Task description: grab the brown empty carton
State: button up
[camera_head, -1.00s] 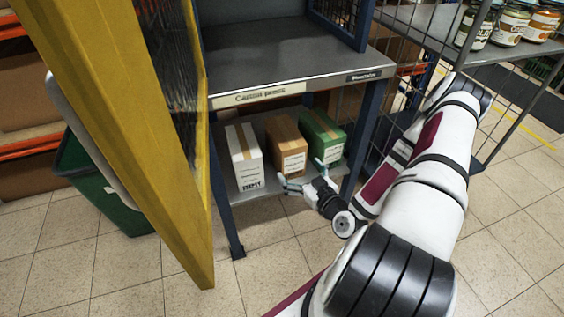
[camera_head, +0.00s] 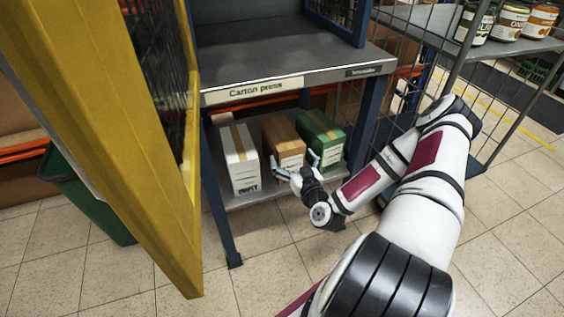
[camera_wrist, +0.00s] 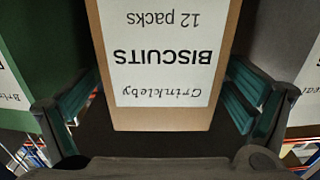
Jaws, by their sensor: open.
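The brown carton (camera_head: 284,139) stands on the lower shelf between a white carton and a green carton. Its front label faces my gripper; in the wrist view the label on the carton (camera_wrist: 222,75) reads "Crinkleby BISCUITS 12 packs", upside down. My gripper (camera_head: 294,163) is open in front of this carton in the head view and partly covers its lower front. In the wrist view the fingers (camera_wrist: 160,108) stand apart on either side of the carton's near face. I cannot tell whether they touch it. The carton's inside is not visible.
The white carton (camera_head: 241,158) stands left and the green carton (camera_head: 322,137) right, both close by. The shelf unit's top (camera_head: 280,62), labelled "Carton press", overhangs them. A yellow panel (camera_head: 120,150) is at left, a wire cage with jars (camera_head: 508,22) at right.

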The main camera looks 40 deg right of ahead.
jog(key=b+x, duration=0.2)
jog(key=x, duration=0.3)
jog(key=shift+r, duration=0.1)
jog(key=shift+a, duration=0.1)
jog(key=c, duration=1.5)
